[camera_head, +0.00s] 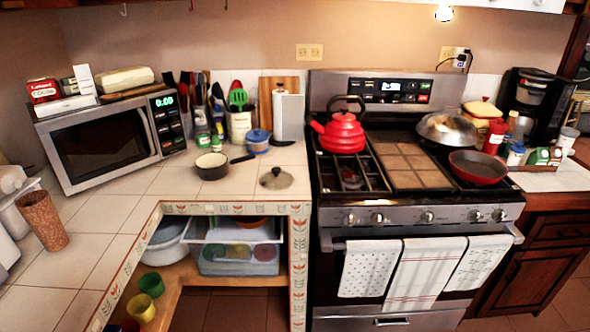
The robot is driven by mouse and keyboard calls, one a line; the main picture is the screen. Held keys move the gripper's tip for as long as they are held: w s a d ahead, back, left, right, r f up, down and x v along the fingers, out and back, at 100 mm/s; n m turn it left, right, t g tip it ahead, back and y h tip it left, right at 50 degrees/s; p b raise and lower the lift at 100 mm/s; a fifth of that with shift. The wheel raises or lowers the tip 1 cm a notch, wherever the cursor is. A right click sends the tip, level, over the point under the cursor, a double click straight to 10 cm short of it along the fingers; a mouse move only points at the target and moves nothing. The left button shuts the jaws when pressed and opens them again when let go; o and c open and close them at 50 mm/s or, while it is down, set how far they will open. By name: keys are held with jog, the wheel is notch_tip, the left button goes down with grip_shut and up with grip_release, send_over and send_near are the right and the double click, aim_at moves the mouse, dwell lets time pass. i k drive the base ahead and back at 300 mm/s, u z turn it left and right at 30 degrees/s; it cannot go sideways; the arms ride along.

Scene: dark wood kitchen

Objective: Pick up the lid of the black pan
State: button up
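A small black saucepan (212,172) with a cream inside and a dark handle to the right stands uncovered on the tiled counter. A round lid (276,180) with a dark knob lies flat on the counter to its right, apart from the pan and near the stove's left side. On the stove's back right, a domed metallic lid (447,128) with a knob sits over a pan that is mostly hidden. I cannot tell from the picture which pan the task calls black. My gripper is not in view.
A red kettle (343,133) and a red-sided pan (479,169) stand on the stove (405,210). A brown cup (43,220) stands left.

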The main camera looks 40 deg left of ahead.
aim_at(275, 178)
jog(key=i, duration=1.15)
jog(key=u, duration=2.05)
